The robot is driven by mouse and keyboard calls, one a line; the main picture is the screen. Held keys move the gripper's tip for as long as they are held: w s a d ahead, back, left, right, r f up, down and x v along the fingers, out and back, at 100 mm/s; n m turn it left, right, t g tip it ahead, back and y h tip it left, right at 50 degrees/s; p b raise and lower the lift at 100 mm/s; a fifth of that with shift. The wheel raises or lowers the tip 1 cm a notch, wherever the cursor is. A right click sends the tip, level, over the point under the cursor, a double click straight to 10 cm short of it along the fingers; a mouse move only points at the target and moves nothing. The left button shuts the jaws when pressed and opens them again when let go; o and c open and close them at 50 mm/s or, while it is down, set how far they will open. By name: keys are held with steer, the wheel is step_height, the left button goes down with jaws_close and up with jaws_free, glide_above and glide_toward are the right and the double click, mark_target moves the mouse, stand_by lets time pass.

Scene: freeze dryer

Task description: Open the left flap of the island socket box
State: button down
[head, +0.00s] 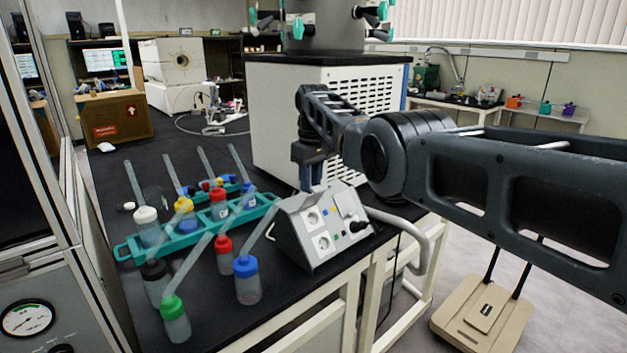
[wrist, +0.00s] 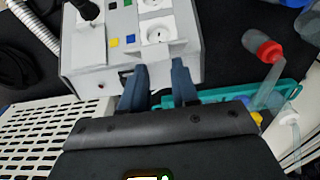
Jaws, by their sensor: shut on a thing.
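The island socket box (head: 322,262) stands near the front edge of the dark bench. It is light grey, with two round white sockets on its left part, small coloured buttons in the middle and a black plug on the right. My gripper (head: 309,178) reaches down behind the box. In the wrist view, the box (wrist: 90,72) lies ahead and my gripper's (wrist: 157,82) two blue-grey fingers straddle its near edge on the socket side, shut on a light part there. I cannot tell whether this part is the left flap. The fingertips are hidden in the head view.
A teal rack (head: 150,250) with several capped bottles stands left of the box. Loose red-capped (head: 223,258), blue-capped (head: 247,285) and green-capped (head: 175,322) bottles stand close by. A white vented machine (head: 275,120) rises behind my gripper.

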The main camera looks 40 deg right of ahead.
steer(key=c, duration=1.9)
jaws_free()
steer(key=shift+w+a, duration=0.1)
steer(key=shift+w, duration=0.15)
steer(key=o, duration=1.1)
steer(key=shift+s, duration=0.15)
steer(key=shift+c, duration=0.2)
step_height(320, 180, up, 8)
steer(key=shift+s+f+b, duration=0.15)
steer(key=shift+s+b, duration=0.05)
steer(key=shift+b, duration=0.1)
